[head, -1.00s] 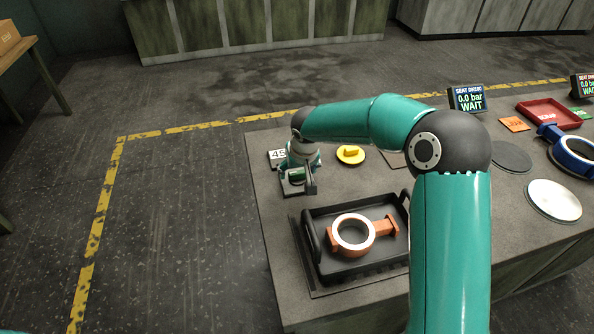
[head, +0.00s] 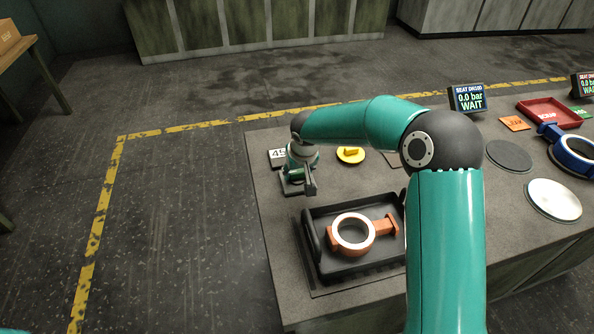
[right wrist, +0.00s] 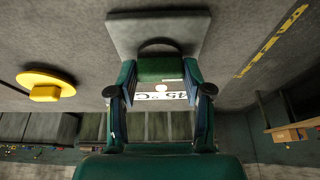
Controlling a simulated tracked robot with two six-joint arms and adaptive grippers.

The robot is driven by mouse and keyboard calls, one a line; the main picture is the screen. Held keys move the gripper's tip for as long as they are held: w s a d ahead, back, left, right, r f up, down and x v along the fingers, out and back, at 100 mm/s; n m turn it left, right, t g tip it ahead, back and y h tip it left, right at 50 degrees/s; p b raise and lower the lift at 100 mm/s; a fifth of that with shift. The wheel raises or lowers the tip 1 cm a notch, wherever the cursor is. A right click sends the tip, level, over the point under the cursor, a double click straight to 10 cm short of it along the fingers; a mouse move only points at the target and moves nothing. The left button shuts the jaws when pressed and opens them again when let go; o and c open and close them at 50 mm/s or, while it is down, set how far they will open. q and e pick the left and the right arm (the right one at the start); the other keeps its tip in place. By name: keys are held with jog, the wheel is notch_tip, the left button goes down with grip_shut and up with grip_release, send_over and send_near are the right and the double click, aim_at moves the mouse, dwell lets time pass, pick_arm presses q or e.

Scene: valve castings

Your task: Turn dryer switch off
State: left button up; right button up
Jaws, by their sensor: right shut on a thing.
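The dryer switch is a small grey plate with a green part, standing at the left end of the bench in front of a white "45" sign (head: 277,154). My right gripper (head: 304,180) is over the switch plate in the head view and hides much of it. In the right wrist view, the grey plate (right wrist: 125,32) lies beyond the fingers. My right gripper (right wrist: 163,88) is shut on the green part (right wrist: 160,69), which sits between its two fingers. The sign (right wrist: 160,95) shows behind it. My left gripper is out of view.
A black tray (head: 318,269) with an orange ring casting (head: 374,240) stands close in front of the switch. A yellow knob on a disc (head: 351,154) is to its right; it also shows in the right wrist view (right wrist: 45,92). My right arm covers the bench's middle.

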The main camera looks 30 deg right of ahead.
jog(key=n+p, duration=0.2)
jog(key=n+y+p, duration=0.1)
jog(key=n, duration=0.1)
jog(key=shift+d+r+y+p, duration=0.1)
jog(key=shift+r+y+p, duration=0.1)
jog(key=shift+y+p, duration=0.15)
jog(key=shift+f+n+y+p, duration=0.1)
jog(key=shift+n+y+p, duration=0.25)
jog(key=shift+n, duration=0.65)
jog(key=shift+w+d+f+n+y, duration=0.1)
jog(key=shift+n+y, duration=0.2)
jog(key=shift+n, duration=0.7)
jog(key=n+y+b, duration=0.1)
jog(key=n+b, duration=0.1)
jog(key=n, duration=0.1)
jog(key=shift+f+n+g, duration=0.1)
jog(key=shift+n+g, duration=0.2)
jog(key=shift+g, duration=0.1)
jog(key=shift+w+d+n+g+y+b, duration=0.1)
jog(key=shift+n+g+y+b, duration=0.2)
jog(key=shift+n, duration=0.6)
jog(key=shift+n+g, duration=0.3)
jog(key=shift+n, duration=0.5)
jog(key=shift+r+n+g+y, duration=0.15)
jog(key=shift+n+g, duration=0.1)
jog(key=shift+n, duration=0.45)
jog(key=shift+r+n+g+y, duration=0.15)
jog(key=shift+n+g, duration=0.1)
jog(key=shift+n, duration=0.45)
jog(key=shift+w+d+f, duration=0.1)
